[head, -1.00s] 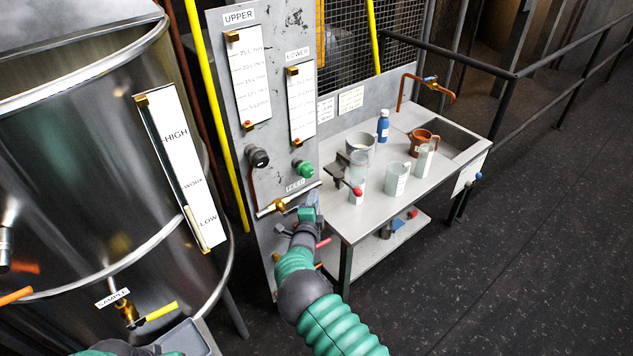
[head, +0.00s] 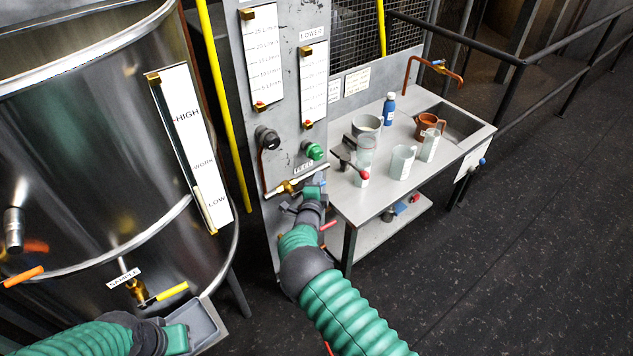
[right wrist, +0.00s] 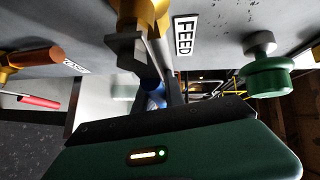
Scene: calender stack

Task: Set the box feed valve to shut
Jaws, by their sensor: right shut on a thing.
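The feed valve (head: 287,187) is a brass body on a horizontal pipe, low on the grey panel under a FEED label (head: 303,168). In the right wrist view its brass body (right wrist: 140,12) is at the top, and a grey lever with a blue grip (right wrist: 155,99) runs down from it toward my gripper. My right gripper (head: 314,190) is at the valve, shut on the lever; its fingers partly hide the grip. My left gripper (head: 176,338) is at the lower left, by a grey tray; its jaws cannot be made out.
A green knob (head: 314,151) and a black knob (head: 268,138) sit above the valve. A bench (head: 345,205) with beakers stands to the right. The steel tank (head: 90,130), with a yellow-handled sample valve (head: 135,288), stands left. The dark floor at right is clear.

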